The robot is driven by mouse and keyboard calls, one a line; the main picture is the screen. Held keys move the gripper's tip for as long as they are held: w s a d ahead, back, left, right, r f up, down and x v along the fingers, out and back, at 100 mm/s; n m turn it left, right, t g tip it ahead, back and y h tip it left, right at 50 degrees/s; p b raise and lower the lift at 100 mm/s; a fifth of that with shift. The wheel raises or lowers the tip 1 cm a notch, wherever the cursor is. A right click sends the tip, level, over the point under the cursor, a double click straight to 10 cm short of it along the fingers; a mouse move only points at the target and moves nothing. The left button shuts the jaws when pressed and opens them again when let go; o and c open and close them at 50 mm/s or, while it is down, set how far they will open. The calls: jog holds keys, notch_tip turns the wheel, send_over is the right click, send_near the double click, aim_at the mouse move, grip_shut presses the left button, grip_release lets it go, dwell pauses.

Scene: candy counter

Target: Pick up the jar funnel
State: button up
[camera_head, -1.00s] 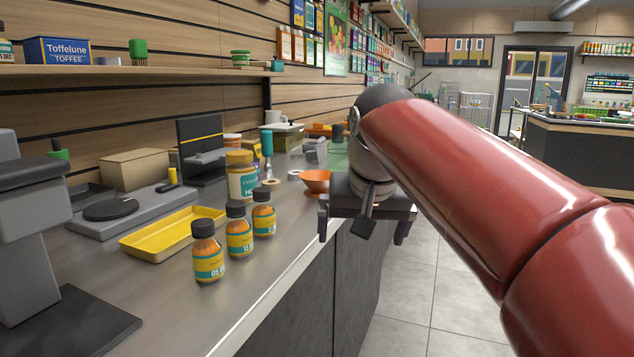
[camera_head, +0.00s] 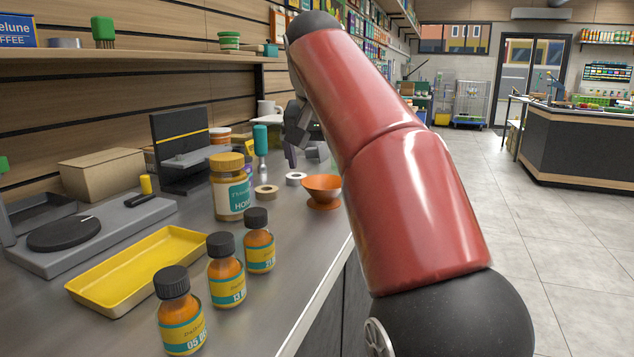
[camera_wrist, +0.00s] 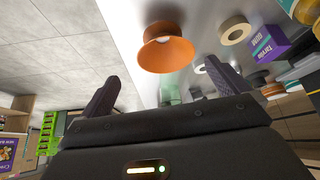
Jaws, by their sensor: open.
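The jar funnel is an orange bowl-like funnel (camera_head: 322,190) on the grey counter (camera_head: 300,235), near its front edge, right of the tape rolls. In the wrist view the orange funnel (camera_wrist: 166,48) lies ahead of the fingers, near the top middle. My gripper (camera_wrist: 165,90) is open and empty, its two dark fingers apart with the funnel beyond and between them. In the head view my gripper (camera_head: 292,145) is above the counter behind and left of the funnel, partly hidden by my red arm. It does not touch the funnel.
A honey jar (camera_head: 230,188), a tan tape roll (camera_head: 266,192) and a white roll (camera_head: 296,179) stand left of the funnel. Small orange bottles (camera_head: 226,270) and a yellow tray (camera_head: 140,268) are nearer. A teal-handled tool (camera_head: 261,142) stands behind. Floor is open at right.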

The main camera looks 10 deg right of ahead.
aim_at(323, 183)
jog(key=shift+w, duration=0.45)
jog(key=shift+w+f, duration=0.25)
jog(key=shift+w, duration=0.05)
jog(key=x, duration=0.2)
jog(key=b+x, duration=0.1)
jog(key=x, duration=0.1)
jog(key=b+x, duration=0.1)
jog(key=x, duration=0.1)
jog(key=shift+s+a+f, duration=0.3)
jog(key=shift+s+f, duration=0.05)
jog(key=shift+f, duration=0.05)
jog(key=shift+w+d+f, duration=0.1)
jog(key=shift+w+f, duration=0.15)
jog(key=shift+f, duration=0.1)
jog(key=c, duration=0.9)
